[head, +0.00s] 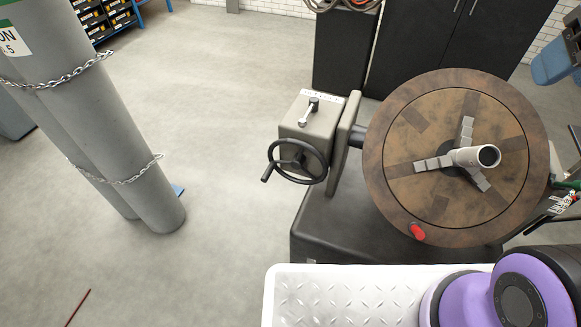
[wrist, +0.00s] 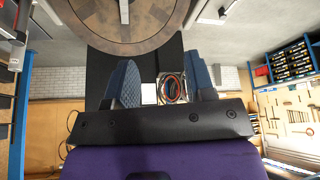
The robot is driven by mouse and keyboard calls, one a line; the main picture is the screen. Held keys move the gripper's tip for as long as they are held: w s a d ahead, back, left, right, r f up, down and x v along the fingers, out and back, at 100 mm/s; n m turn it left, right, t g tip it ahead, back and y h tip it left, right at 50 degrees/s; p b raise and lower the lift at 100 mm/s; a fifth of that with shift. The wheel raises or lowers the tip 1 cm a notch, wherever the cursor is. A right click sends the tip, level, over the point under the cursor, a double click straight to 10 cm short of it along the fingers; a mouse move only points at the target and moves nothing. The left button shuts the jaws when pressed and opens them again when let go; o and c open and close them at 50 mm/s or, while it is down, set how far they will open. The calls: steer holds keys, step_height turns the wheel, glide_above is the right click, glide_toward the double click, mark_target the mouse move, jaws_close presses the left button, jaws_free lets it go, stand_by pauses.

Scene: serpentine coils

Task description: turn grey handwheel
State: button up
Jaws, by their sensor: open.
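The dark grey handwheel (head: 298,160), with spokes and a small crank knob, is on the front of a beige gearbox (head: 305,122) in the head view. It stands left of a big brown round turntable (head: 400,205). My gripper (wrist: 162,80) shows in the wrist view with its two blue padded fingers wide apart and nothing between them. The brown disc (wrist: 130,35) fills the top of that view beyond the fingers. I cannot make out the handwheel in the wrist view.
A white tread-plate surface (head: 345,295) is at the front. Chained grey cylinders (head: 125,150) stand at left. The floor between is clear.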

steer(key=w+a+f+n+g+h, duration=0.2)
steer(key=w+a+f+n, duration=0.1)
steer(key=w, duration=0.4)
steer(key=w+a+f+n+g+h, duration=0.1)
steer(key=w+a+f+n+g, duration=0.2)
steer(key=w, duration=0.5)
steer(key=n+t+h, duration=0.8)
steer(key=n, duration=0.8)
glide_above(265, 178)
steer(key=s+d, duration=0.1)
steer(key=d, duration=0.5)
step_height(265, 178, down, 30)
steer(key=s+a+f+n+t+y, duration=0.2)
steer(key=s+a+f+n+t, duration=0.15)
steer(key=f, duration=0.35)
steer(key=s+a+f+n+t+y, duration=0.1)
steer(key=s+a+f+n+t, duration=0.1)
steer(key=a+f+n, duration=0.3)
steer(key=s+a+f+n+t+y, duration=0.1)
steer(key=s+f+n+t+y, duration=0.15)
steer(key=f, duration=0.55)
steer(key=shift+t+h, duration=0.35)
steer(key=shift+t, duration=0.05)
steer(key=x, duration=1)
steer(key=shift+w+r, duration=0.15)
steer(key=shift+r, duration=0.05)
